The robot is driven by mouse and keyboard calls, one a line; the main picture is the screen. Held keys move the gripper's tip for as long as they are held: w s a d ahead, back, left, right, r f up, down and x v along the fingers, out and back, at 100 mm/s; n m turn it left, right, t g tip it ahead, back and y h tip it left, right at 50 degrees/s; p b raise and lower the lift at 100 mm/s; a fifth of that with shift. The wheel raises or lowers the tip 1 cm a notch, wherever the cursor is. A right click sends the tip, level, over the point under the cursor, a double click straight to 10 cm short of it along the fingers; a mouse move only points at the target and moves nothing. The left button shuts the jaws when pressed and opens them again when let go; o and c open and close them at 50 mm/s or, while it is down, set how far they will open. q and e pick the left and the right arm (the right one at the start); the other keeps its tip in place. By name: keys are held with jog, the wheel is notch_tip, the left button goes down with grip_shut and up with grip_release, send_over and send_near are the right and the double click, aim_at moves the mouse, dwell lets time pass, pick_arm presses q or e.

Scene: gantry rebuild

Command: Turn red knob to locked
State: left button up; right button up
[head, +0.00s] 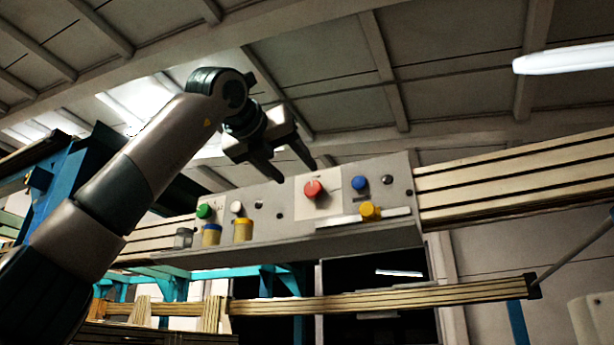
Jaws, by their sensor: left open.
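The red knob (314,189) sits on a pale square plate (318,206) on the front of a grey control panel (285,222). A light mark shows on the knob, but its setting and the plate's lettering are too small to read. My left gripper (296,174) is open and empty, in front of the panel's upper edge. Its fingers point down and to the right, just up and left of the red knob. It appears apart from the knob. My right gripper is not in view.
The panel also carries a green knob (204,211), a white knob (236,207), a blue knob (359,183) and a yellow knob (370,211) by a pale ledge. Slotted beams (520,178) flank the panel.

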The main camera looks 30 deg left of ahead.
aim_at(312, 189)
pick_arm(q)
jog(key=w+p, duration=0.1)
jog(key=w, duration=0.1)
jog(key=w+p, duration=0.1)
jog(key=w, duration=0.2)
jog(key=w+p, duration=0.1)
jog(key=w, duration=0.1)
jog(key=shift+w+a, duration=0.2)
jog(key=shift+a, duration=0.05)
jog(key=shift+w, duration=0.25)
jog(key=shift+c, duration=0.2)
jog(key=c, duration=1)
